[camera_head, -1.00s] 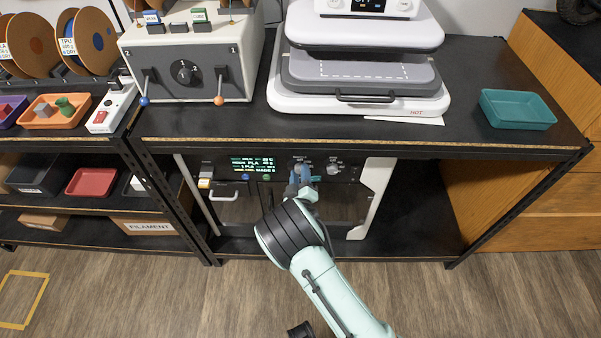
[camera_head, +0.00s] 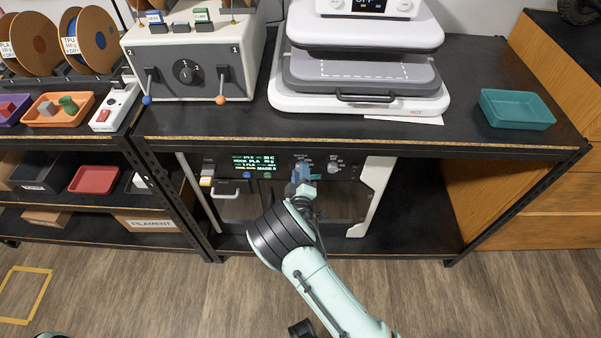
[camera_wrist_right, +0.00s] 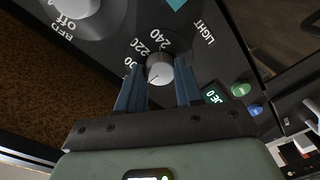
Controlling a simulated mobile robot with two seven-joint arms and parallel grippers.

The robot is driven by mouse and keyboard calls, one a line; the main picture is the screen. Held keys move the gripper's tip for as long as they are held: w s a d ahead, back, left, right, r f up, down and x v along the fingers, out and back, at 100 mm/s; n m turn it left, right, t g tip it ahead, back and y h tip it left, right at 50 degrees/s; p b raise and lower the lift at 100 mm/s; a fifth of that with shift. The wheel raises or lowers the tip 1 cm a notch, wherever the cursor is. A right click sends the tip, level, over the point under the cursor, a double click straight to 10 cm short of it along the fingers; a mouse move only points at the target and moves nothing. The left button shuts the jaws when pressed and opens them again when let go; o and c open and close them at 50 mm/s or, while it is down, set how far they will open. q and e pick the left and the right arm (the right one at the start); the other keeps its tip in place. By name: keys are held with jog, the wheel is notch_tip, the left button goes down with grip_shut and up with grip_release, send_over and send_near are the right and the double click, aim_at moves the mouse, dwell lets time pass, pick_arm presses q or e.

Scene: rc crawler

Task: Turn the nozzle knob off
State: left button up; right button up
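The nozzle knob (camera_wrist_right: 160,70) is a small light-grey round knob on the dark printer panel in the right wrist view. The numbers 220 and 240 are printed beside it, and another number is partly covered. A thin dark line on the knob points to the lower left of that view. My right gripper (camera_wrist_right: 156,84) is open, with one blue finger on each side of the knob; I cannot tell whether they touch it. In the head view my right gripper (camera_head: 303,173) is at the panel and largely hides this knob. My left gripper is not in view.
The bed knob (camera_wrist_right: 75,12), marked "off", sits beside the nozzle knob and also shows in the head view (camera_head: 335,167). A green button (camera_wrist_right: 240,89) and a blue button (camera_wrist_right: 255,110) are near the display. The black tabletop (camera_head: 240,133) overhangs the panel.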

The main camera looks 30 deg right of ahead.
jog(key=o, duration=0.3)
jog(key=shift+o, duration=0.2)
jog(key=v, duration=1.3)
jog(key=shift+s+p, duration=0.3)
jog(key=shift+f, duration=0.1)
jog(key=s+f+m+g+y+p, duration=0.65)
jog(key=s+f+g, duration=0.35)
jog(key=s+f, duration=0.45)
jog(key=s+a+r+m+g+y+p, duration=0.2)
jog(key=s+a+g+y, duration=0.4)
jog(key=s+a, duration=0.5)
jog(key=m+p, duration=0.1)
jog(key=p, duration=0.1)
jog(key=shift+r+p, duration=0.15)
jog(key=shift+p, duration=0.15)
